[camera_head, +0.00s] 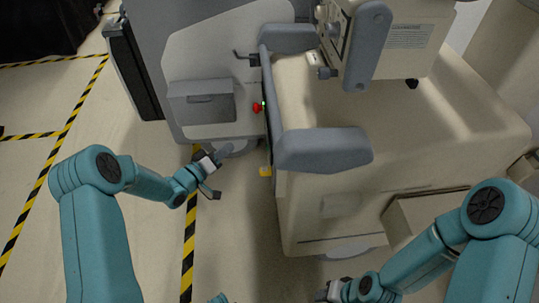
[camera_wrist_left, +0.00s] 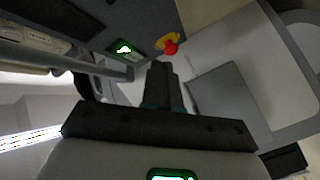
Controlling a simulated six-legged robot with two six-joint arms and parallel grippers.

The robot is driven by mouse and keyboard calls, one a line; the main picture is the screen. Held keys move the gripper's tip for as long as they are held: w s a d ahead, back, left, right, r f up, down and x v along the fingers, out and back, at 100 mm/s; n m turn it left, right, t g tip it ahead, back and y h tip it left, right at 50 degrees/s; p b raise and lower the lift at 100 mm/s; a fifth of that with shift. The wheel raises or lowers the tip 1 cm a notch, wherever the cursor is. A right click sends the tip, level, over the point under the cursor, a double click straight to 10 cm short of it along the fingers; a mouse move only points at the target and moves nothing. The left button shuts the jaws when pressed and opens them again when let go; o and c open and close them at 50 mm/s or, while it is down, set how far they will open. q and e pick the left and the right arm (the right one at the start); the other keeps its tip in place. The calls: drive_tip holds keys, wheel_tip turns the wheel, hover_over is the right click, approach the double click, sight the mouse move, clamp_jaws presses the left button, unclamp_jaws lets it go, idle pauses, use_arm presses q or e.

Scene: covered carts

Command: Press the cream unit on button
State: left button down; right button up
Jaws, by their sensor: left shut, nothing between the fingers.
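The cream unit (camera_head: 400,150) is the large covered cart filling the right of the head view. A small green-lit button (camera_head: 264,103) shows on the narrow dark panel at its left edge, beside a red knob (camera_head: 257,107). In the left wrist view the green-lit button (camera_wrist_left: 124,48) sits on a dark panel, and the red knob (camera_wrist_left: 170,47) has a yellow base. My left gripper (camera_head: 226,150) is shut and empty, below and left of the buttons. Its closed fingers (camera_wrist_left: 160,68) appear apart from both. My right gripper (camera_head: 322,293) is at the bottom edge, its fingertips unclear.
A grey unit with a light panel (camera_head: 205,55) and a box-like holder (camera_head: 200,102) stands left of the cream unit. A grey padded arm (camera_head: 322,148) juts out from the cream unit's front. Open floor with yellow-black tape (camera_head: 190,235) lies at the left.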

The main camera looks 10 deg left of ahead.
sight(267, 148)
use_arm(q)
drive_tip(key=shift+s+a+f, duration=0.15)
drive_tip(key=shift+a+f, duration=0.15)
drive_tip(key=shift+f, duration=0.15)
use_arm(e)
drive_tip(key=shift+f, duration=0.4)
drive_tip(key=shift+s, duration=0.1)
use_arm(q)
drive_tip(key=w+d, duration=0.2)
drive_tip(key=d, duration=0.6)
drive_tip(key=shift+w+d, duration=0.25)
use_arm(e)
drive_tip(key=shift+s+a+r, duration=0.1)
drive_tip(key=shift+a+r, duration=0.05)
drive_tip(key=shift+r, duration=0.2)
use_arm(q)
drive_tip(key=shift+p, duration=0.3)
drive_tip(key=shift+d, duration=0.1)
use_arm(e)
drive_tip(key=shift+f, duration=0.1)
idle(0.6)
use_arm(q)
drive_tip(key=shift+w+d+b, duration=0.1)
drive_tip(key=shift+d+b, duration=0.2)
drive_tip(key=shift+b, duration=0.05)
use_arm(e)
drive_tip(key=shift+f, duration=0.2)
